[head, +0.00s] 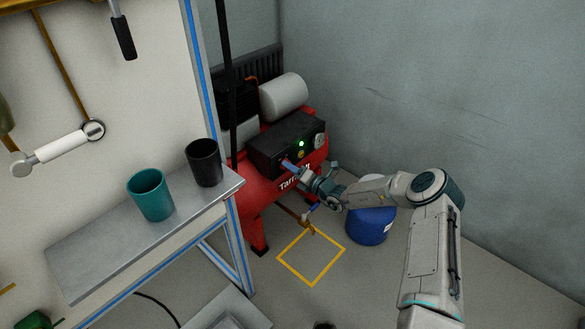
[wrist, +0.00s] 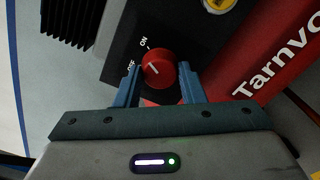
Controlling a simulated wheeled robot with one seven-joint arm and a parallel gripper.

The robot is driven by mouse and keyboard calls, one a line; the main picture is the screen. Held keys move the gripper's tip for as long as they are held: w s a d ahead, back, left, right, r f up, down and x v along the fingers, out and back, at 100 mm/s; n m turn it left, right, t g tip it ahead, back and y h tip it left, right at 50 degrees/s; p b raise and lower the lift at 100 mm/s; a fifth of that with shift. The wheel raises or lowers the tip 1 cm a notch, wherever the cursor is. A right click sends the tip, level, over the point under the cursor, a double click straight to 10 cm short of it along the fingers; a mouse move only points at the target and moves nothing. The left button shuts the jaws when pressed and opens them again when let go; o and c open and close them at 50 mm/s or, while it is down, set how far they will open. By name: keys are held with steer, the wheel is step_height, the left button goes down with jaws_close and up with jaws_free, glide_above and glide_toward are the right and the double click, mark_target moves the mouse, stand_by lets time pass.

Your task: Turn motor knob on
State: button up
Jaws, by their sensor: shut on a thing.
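A red motor knob (wrist: 160,67) sits on the black control box (head: 268,152) of a red compressor (head: 258,192). In the wrist view, ON and OFF labels are printed beside the knob, with ON above OFF. A short white mark shows on the knob; I cannot tell for sure which label it points to. My gripper (wrist: 158,72) has its blue fingers on either side of the knob and is shut on it. In the head view, my gripper (head: 290,166) reaches the front of the box, and the fingers mostly hide the knob.
A green light (head: 301,143) glows on the box. A metal table (head: 110,245) with a teal cup (head: 151,194) and a black cup (head: 204,163) stands at left. A blue barrel (head: 370,226) stands near my arm. A yellow square (head: 312,284) marks clear floor.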

steer(key=shift+s+m, duration=0.1)
steer(key=shift+m, duration=0.3)
steer(key=o, duration=1)
steer(key=shift+a, duration=0.1)
steer(key=p+v, duration=0.2)
steer(key=v, duration=1.2)
steer(key=shift+p, duration=0.35)
